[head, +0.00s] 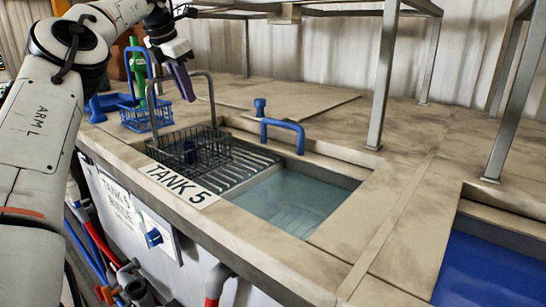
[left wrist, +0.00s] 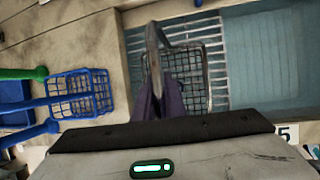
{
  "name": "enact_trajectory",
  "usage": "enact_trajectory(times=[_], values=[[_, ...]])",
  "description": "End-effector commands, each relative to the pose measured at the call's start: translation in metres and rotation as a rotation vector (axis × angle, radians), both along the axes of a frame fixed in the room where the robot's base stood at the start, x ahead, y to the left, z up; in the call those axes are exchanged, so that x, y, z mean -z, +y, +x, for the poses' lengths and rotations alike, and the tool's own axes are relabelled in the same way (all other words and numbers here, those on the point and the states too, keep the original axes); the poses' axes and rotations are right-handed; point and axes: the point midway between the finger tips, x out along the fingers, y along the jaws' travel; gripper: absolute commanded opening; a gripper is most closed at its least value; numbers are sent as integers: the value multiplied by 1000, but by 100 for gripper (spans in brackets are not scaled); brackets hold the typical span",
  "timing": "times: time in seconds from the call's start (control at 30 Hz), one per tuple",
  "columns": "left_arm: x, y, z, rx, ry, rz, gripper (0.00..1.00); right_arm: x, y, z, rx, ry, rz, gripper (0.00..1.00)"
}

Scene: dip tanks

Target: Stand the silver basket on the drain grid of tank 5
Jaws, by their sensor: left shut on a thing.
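The silver basket (head: 215,151) is dark wire mesh with a tall grey arched handle (head: 209,92). It is at the left end of tank 5 (head: 290,195), over the slatted drain grid (head: 250,166). I cannot tell whether its base touches the slats. My left gripper (head: 182,82), with purple fingers, is shut on the top of the handle. The left wrist view also shows the basket (left wrist: 190,75) below the fingers (left wrist: 172,98), with the grid (left wrist: 217,62) beside it. Something blue shows in or through the basket. My right gripper is not in view.
A blue wire basket (head: 133,118) with a blue handle stands on the counter to the left, near a green-handled thing (head: 139,70). A blue handle (head: 283,130) rises at tank 5's back edge. Metal rack legs (head: 382,80) stand behind. A blue-filled tank (head: 490,270) lies right.

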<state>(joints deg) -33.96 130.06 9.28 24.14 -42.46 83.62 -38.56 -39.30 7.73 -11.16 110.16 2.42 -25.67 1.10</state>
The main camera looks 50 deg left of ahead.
Motion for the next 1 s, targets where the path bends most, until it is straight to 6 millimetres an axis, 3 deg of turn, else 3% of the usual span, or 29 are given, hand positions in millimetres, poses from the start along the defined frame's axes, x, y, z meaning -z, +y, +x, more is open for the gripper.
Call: enact_trajectory(times=[0.67, 0.7, 0.8, 1.0], values=[[10, 0, 1, 0, -5, 2, 0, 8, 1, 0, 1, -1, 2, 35], [9, 0, 1, 0, -5, 2, 16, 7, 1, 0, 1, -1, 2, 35], [9, 0, 1, 0, -4, 2, 32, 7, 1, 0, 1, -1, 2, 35], [10, 0, 0, 0, -2, 1, 32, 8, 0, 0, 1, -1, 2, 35]])
